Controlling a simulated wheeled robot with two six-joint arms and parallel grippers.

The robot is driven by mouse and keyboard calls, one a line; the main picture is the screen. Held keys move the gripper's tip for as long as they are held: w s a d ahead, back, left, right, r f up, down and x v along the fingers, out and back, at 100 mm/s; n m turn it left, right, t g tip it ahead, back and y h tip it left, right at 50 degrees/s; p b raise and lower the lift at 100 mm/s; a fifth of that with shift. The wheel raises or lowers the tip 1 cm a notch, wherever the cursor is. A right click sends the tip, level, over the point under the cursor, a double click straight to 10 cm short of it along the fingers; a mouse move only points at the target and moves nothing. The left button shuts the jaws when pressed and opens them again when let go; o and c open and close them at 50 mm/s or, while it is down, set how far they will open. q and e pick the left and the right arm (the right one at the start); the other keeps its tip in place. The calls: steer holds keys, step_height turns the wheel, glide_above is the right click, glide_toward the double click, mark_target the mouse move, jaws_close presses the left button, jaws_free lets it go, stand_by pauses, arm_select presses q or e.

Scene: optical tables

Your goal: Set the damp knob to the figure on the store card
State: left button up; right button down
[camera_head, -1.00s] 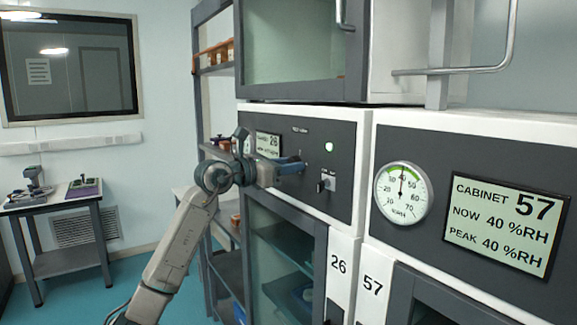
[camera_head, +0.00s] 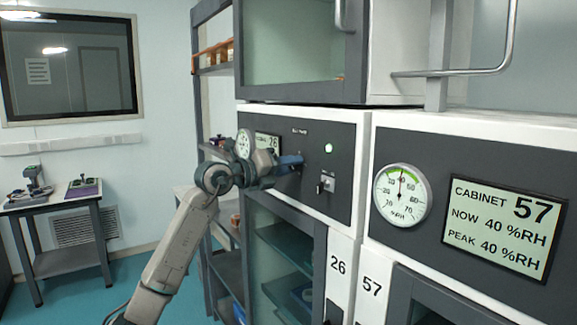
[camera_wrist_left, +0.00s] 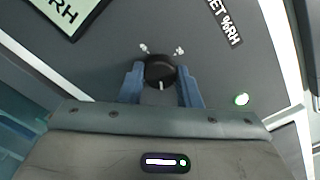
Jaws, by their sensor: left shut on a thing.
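The black round knob (camera_wrist_left: 160,68) sits on the dark panel of cabinet 26, with a white pointer line on its lower side in the wrist view. Small white marks lie above it, too small to read. My left gripper (camera_wrist_left: 161,78) is shut on the knob, with one blue finger on each side. In the head view the left gripper (camera_head: 292,162) reaches the panel from the left and hides the knob. A label ending "ET %RH" (camera_wrist_left: 224,22) is beside the knob. I cannot identify the store card. My right gripper is not in view.
The cabinet 26 panel also has a round gauge (camera_head: 244,143), a partly hidden display (camera_head: 268,142), a green lamp (camera_head: 329,147) and a key switch (camera_head: 326,183). Cabinet 57's display (camera_head: 506,226) reads 40 %RH. A paper sheet (camera_head: 38,71) shows at the far window.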

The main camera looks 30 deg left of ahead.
arm_select(q)
steer(key=shift+r+n+p, duration=0.1)
steer(key=shift+n+p, duration=0.35)
steer(key=shift+n, duration=2.75)
steer(key=o, duration=1)
steer(key=shift+c, duration=0.2)
steer(key=shift+s, duration=0.1)
steer(key=b+v, duration=0.7)
steer(key=v, duration=0.3)
steer(key=shift+s+a, duration=0.2)
steer(key=shift+s, duration=0.1)
